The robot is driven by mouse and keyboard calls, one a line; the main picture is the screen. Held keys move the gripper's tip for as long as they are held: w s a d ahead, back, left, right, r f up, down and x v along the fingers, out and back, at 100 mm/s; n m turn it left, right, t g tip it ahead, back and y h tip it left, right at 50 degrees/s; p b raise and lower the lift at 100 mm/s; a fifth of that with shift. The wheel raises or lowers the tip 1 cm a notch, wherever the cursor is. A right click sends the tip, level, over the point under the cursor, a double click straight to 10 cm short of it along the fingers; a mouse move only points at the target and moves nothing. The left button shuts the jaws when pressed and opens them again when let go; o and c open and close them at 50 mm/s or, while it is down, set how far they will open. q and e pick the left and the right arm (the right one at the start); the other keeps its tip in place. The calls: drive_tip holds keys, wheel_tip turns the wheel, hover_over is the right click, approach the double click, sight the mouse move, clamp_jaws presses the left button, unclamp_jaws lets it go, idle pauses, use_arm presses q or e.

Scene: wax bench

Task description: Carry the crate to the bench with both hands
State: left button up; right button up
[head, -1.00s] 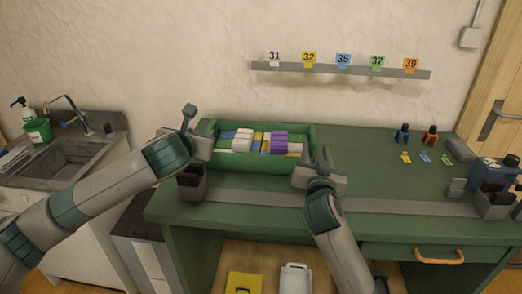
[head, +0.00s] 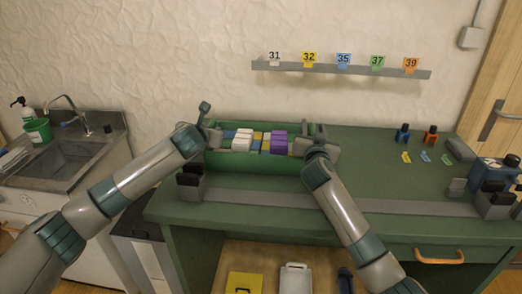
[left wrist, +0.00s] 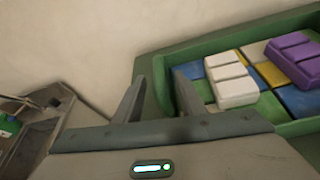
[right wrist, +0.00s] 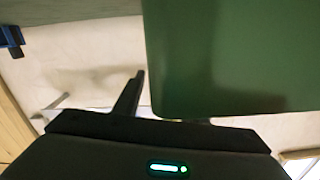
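The green crate (head: 262,161) rests on the bench top (head: 372,165), holding white, yellow, blue and purple blocks. My left gripper (head: 207,117) is at its left end. In the left wrist view the fingers (left wrist: 157,85) are apart, on either side of the crate's left wall; I see no firm clamp on it. My right gripper (head: 308,143) is at the crate's right end. In the right wrist view one finger stands clear beside a large green surface (right wrist: 225,55), apparently the crate's wall, which hides most of the other finger.
Grey holders with dark blocks stand at the bench's left front (head: 190,184) and right (head: 494,205). Small blue (head: 403,134) and orange (head: 431,135) bottles stand at the back right. The bench right of the crate is mostly clear. A sink (head: 65,165) is at left.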

use_arm(q)
drive_tip(key=shift+w, duration=0.1)
use_arm(e)
drive_tip(key=shift+w, duration=0.1)
use_arm(q)
drive_tip(key=c, duration=0.9)
use_arm(e)
drive_tip(key=c, duration=0.9)
use_arm(q)
clamp_jaws()
use_arm(e)
clamp_jaws()
use_arm(q)
drive_tip(key=shift+a, duration=0.1)
drive_tip(key=shift+w+r, duration=0.1)
drive_tip(key=shift+r, duration=0.15)
use_arm(e)
drive_tip(key=shift+r, duration=0.25)
drive_tip(key=shift+w, duration=0.1)
